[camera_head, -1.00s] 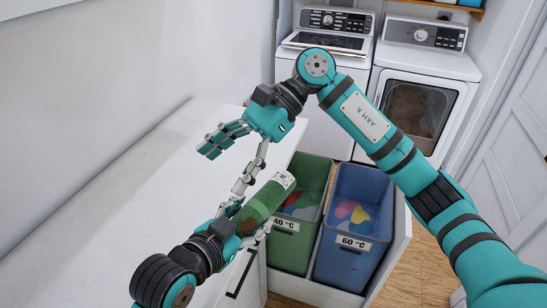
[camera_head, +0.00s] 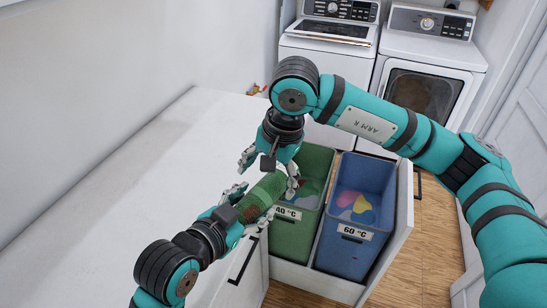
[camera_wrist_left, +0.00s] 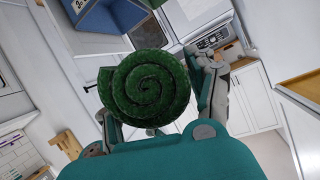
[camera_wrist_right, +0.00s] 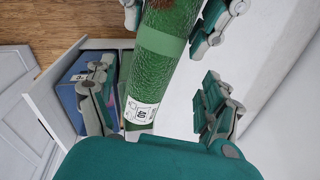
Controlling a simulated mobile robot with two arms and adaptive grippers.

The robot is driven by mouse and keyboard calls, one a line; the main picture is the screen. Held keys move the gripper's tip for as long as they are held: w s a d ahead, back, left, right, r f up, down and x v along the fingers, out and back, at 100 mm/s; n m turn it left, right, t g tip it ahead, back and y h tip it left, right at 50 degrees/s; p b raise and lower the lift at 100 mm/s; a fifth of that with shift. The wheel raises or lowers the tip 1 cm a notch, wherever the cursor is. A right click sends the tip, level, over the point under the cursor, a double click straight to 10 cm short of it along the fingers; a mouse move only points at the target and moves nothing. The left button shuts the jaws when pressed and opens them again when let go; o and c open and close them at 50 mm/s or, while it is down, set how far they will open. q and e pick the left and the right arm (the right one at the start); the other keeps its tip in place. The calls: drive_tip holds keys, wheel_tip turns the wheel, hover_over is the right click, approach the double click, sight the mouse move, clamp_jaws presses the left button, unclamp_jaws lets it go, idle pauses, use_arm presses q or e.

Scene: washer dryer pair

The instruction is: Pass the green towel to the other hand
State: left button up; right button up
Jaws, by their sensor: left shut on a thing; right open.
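The green towel (camera_head: 262,195) is a tight roll, held tilted near the counter's right edge. My left gripper (camera_head: 247,208) is shut on its lower end. The towel's spiral end (camera_wrist_left: 150,92) faces the left wrist camera, between the fingers. My right gripper (camera_head: 268,172) is open above, pointing down, its fingers either side of the towel's upper end. I cannot tell if the right fingers touch the towel.
A white counter (camera_head: 130,200) lies left and below. A green 40 °C bin (camera_head: 290,240) and a blue 60 °C bin (camera_head: 338,252) with coloured cloths stand in a pulled-out drawer. A washer (camera_head: 325,48) and a dryer (camera_head: 440,65) stand behind.

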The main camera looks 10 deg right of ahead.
sight(267, 179)
drive_tip(key=shift+x, duration=1.85)
use_arm(q)
drive_tip(key=shift+r, duration=0.1)
